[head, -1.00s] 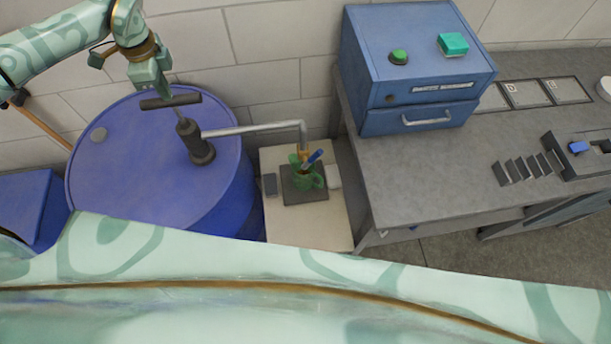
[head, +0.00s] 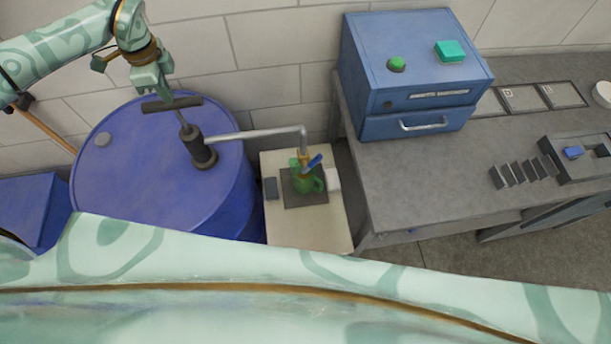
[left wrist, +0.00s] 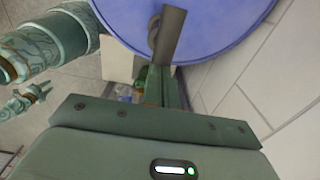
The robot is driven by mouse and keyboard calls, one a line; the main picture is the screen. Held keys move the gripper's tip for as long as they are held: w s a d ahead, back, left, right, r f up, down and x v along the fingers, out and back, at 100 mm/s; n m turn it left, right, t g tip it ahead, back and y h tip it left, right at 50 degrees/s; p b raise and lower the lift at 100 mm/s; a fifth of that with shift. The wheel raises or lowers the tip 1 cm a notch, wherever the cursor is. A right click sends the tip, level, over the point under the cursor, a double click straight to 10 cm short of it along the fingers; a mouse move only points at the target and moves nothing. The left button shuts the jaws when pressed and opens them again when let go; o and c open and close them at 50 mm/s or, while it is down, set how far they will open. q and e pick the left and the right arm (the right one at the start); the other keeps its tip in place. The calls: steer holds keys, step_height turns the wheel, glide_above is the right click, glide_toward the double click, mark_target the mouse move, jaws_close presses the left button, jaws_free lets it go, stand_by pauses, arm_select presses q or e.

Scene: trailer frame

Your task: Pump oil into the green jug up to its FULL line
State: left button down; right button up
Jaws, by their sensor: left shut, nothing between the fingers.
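The green jug (head: 308,184) stands upright on a dark square plate (head: 291,201) under the pump's spout. The hand pump (head: 203,153) stands on a blue drum (head: 130,180), with a dark crossbar handle (head: 180,103) on a thin rod. My left gripper (head: 166,95) is shut and empty at the handle; whether it touches is unclear. The handle also shows in the left wrist view (left wrist: 170,35). A small claw-like part there may be my right gripper (left wrist: 30,97).
A pale stand (head: 310,235) carries the plate, with a small dark block (head: 270,188) beside it. A grey bench (head: 400,185) with a blue cabinet (head: 415,65) stands to the right. A tiled wall is close behind the drum.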

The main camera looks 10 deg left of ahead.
mark_target(172, 105)
arm_select(q)
step_height(172, 105, up, 7)
steer(key=p, duration=0.5)
steer(key=shift+f, duration=0.15)
stand_by(0.7)
steer(key=shift+f+b, duration=3.35)
steer(key=shift+f, duration=2.2)
step_height(172, 105, up, 11)
steer(key=p, duration=1)
steer(key=shift+r, duration=0.2)
steer(key=shift+f, duration=0.15)
